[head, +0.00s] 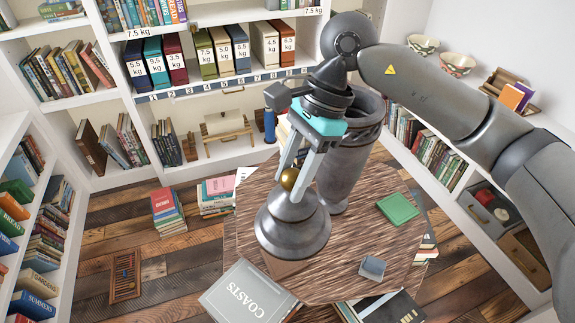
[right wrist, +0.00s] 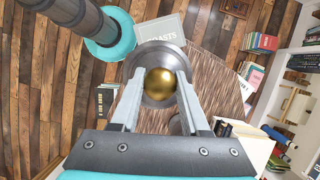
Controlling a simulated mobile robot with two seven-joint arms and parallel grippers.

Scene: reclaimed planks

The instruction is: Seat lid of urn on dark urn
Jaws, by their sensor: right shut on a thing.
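The lid of the urn (head: 292,226) is a grey metal dome with a round gold knob (head: 289,178) on top. My right gripper (head: 291,182) is shut on this knob, one finger on each side. The lid looks roughly level, in front of the urn. The dark urn (head: 343,165) stands upright on the round table, its mouth partly hidden behind my right gripper and arm. Whether the lid touches the table or urn is unclear. In the right wrist view the gold knob (right wrist: 160,85) sits between the fingers, above the lid (right wrist: 154,58). My left gripper is not in view.
The round wooden table (head: 340,250) also bears a green book (head: 398,208) and a small grey block (head: 372,267). A large book marked COASTS (head: 245,295) lies at the front. Book stacks (head: 167,213) stand on the plank floor. Shelves line the room.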

